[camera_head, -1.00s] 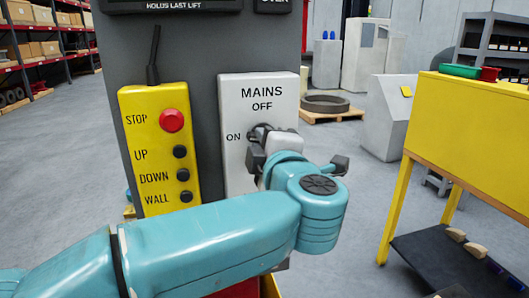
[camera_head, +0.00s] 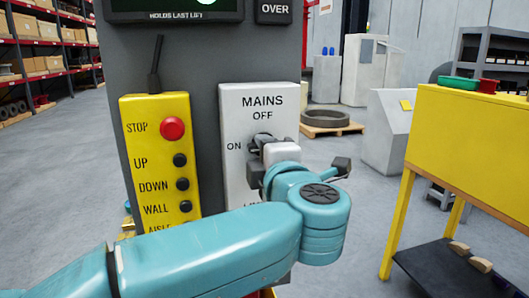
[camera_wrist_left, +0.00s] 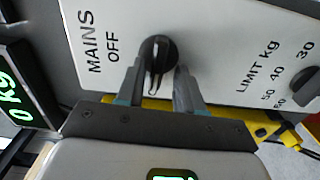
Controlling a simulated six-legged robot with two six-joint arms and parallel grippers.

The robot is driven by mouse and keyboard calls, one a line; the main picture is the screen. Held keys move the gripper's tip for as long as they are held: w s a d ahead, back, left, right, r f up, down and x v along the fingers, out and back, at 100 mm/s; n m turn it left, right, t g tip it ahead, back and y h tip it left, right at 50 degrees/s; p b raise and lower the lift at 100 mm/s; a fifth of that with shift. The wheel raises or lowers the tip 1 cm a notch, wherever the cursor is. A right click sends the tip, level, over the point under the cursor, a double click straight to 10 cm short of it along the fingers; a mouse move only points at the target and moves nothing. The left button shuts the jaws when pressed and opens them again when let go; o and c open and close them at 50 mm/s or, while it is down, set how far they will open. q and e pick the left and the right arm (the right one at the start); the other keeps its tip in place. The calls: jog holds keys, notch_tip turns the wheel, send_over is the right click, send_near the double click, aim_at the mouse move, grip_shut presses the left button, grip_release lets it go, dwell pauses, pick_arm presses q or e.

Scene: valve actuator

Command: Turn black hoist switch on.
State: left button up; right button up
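The black hoist switch (camera_wrist_left: 157,55) is a round knob with a narrow raised handle on the white MAINS panel (camera_wrist_left: 215,35). The panel also shows in the head view (camera_head: 262,92), with OFF above the knob and ON at its left. My left gripper (camera_wrist_left: 159,80) has its two fingers apart, one on each side of the knob's handle, with small gaps showing. The handle's pale line runs down in the wrist view, towards the gripper; the ON label is hidden there. In the head view my left gripper (camera_head: 258,160) covers most of the knob. My right gripper is not in view.
A yellow pendant (camera_head: 160,160) with a red STOP button hangs left of the panel. A lit display (camera_wrist_left: 22,85) reads 0 kg in green. A LIMIT kg knob (camera_wrist_left: 303,80) sits on the same panel.

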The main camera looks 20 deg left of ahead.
pick_arm(q)
jog(key=shift+r, duration=0.1)
jog(key=b+v, duration=0.1)
jog(key=v, duration=1.5)
jog(key=shift+s+b, duration=0.2)
jog(key=shift+b, duration=0.2)
jog(key=shift+d, duration=0.1)
